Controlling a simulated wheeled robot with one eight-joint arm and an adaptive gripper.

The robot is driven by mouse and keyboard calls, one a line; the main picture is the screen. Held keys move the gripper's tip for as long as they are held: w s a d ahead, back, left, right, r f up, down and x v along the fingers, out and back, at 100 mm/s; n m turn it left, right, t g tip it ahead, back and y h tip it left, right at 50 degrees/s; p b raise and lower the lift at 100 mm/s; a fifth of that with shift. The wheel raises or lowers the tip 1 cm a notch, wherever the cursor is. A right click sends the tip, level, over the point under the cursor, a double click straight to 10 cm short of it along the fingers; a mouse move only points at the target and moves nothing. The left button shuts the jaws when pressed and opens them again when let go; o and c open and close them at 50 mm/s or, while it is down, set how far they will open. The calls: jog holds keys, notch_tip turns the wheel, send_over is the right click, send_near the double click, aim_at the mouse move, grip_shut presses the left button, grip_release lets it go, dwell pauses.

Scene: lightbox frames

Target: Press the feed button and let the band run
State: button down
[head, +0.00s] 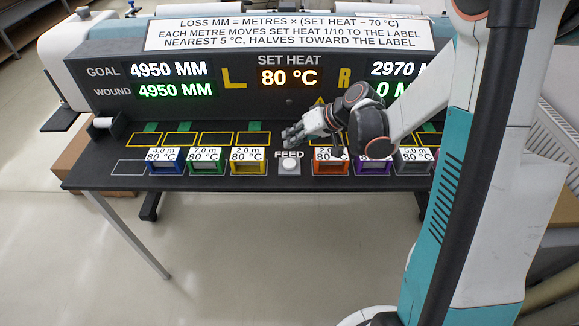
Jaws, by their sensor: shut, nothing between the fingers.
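The feed button (289,165) is a round pale button on a grey block at the middle of the dark bench front, under the word FEED. My gripper (291,136) is shut and empty, above and just behind the button, and does not appear to touch it. The display panel (289,60) reads SET HEAT 80 °C. On its left, GOAL reads 4950 MM and WOUND reads 4950 MM in green. On its right, 2970 M shows, with 0 M below it, partly hidden by my arm. No band is clearly visible.
Coloured label boxes stand along the bench front: blue (165,167), green (204,167), yellow (249,167), orange (330,168), purple (374,169) and grey (413,168). Yellow outlined slots lie behind them. An empty outlined slot (129,168) is at far left. A white sign (290,33) tops the panel.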

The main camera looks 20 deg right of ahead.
aim_at(291, 161)
jog(key=shift+f+b, duration=1.6)
jog(key=shift+f, duration=0.8)
jog(key=shift+f, duration=0.15)
jog(key=shift+f+b, duration=0.3)
jog(key=shift+b, duration=0.15)
jog(key=shift+f+b, duration=0.45)
jog(key=shift+r, duration=0.1)
jog(key=shift+r+p, duration=0.65)
jog(key=shift+r, duration=0.2)
jog(key=shift+r, duration=0.1)
jog(key=shift+r+p, duration=1.8)
jog(key=shift+r, duration=0.65)
